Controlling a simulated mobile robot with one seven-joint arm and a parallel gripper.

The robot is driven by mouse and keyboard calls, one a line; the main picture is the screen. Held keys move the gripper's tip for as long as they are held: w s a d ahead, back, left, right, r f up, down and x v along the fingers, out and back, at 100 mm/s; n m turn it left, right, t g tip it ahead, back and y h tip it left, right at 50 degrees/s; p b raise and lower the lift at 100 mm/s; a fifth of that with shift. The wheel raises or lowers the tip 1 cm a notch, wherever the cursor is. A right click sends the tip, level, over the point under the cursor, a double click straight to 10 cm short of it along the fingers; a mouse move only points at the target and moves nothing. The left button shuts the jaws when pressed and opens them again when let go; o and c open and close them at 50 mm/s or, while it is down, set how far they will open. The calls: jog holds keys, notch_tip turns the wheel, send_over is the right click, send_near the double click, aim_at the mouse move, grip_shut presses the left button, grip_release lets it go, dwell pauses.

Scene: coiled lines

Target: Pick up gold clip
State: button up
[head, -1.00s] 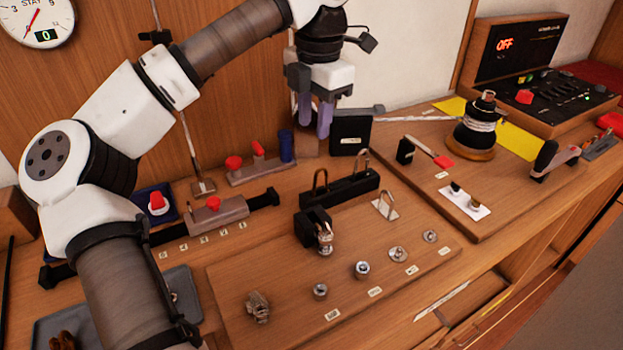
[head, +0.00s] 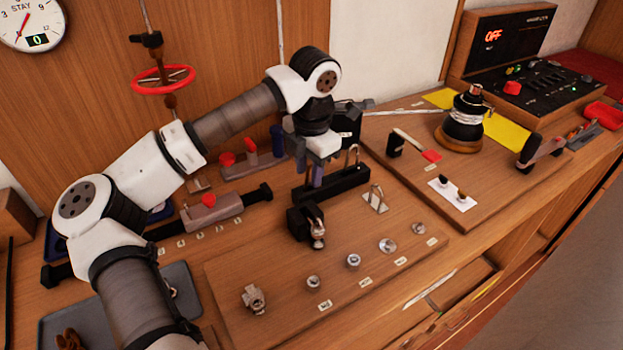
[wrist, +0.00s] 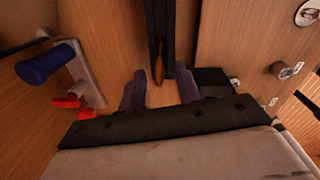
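The gold clip (wrist: 158,65) shows in the wrist view as a narrow bronze-gold piece against a long black rack (wrist: 157,20). My gripper (wrist: 160,82) is open, with one dark finger on each side of the clip's line and a gap between clip and fingers. In the head view, my gripper (head: 312,178) points down at the left part of the black rack (head: 345,185) and hides the clip there. A second U-shaped clip (head: 353,157) stands at the rack's right end. I cannot tell how high the fingertips are above the rack.
A black block with a metal fitting (head: 308,226) stands just in front of the rack. A silver clip (head: 376,198) stands on a white plate to the right. Red and blue knobs (head: 240,155) are behind on the left. Several metal fittings line the board's front.

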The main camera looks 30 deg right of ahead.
grip_shut()
dwell(0.4)
